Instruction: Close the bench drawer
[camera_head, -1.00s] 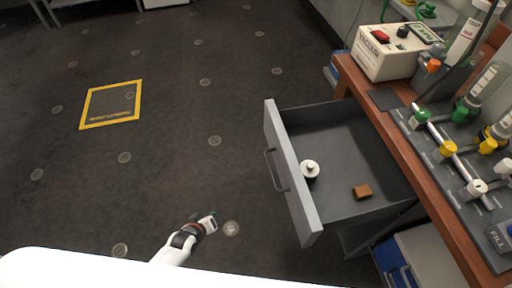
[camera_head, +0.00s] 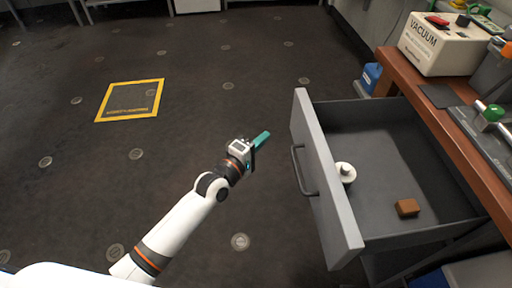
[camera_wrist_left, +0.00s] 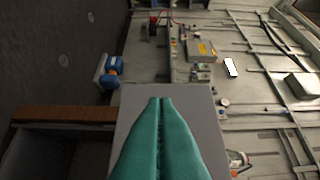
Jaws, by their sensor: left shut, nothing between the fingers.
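The bench drawer (camera_head: 385,135) stands pulled out from the wooden bench (camera_head: 445,118). Its grey front panel (camera_head: 326,180) faces left and carries a dark bar handle (camera_head: 302,171). A white knobbed piece (camera_head: 345,172) and a brown block (camera_head: 407,208) lie inside the drawer. My left gripper (camera_head: 262,138) is shut and empty, with teal fingers, left of the front panel and apart from it in the head view. In the left wrist view its fingertips (camera_wrist_left: 160,100) point toward the grey panel (camera_wrist_left: 206,118). My right gripper is not in view.
A vacuum box (camera_head: 437,46) and part of a dark rack with a green-capped fitting (camera_head: 490,116) sit on the bench. A blue container (camera_head: 371,77) stands behind the drawer. The dark floor on the left is clear, with a yellow-edged square (camera_head: 130,100) marked on it.

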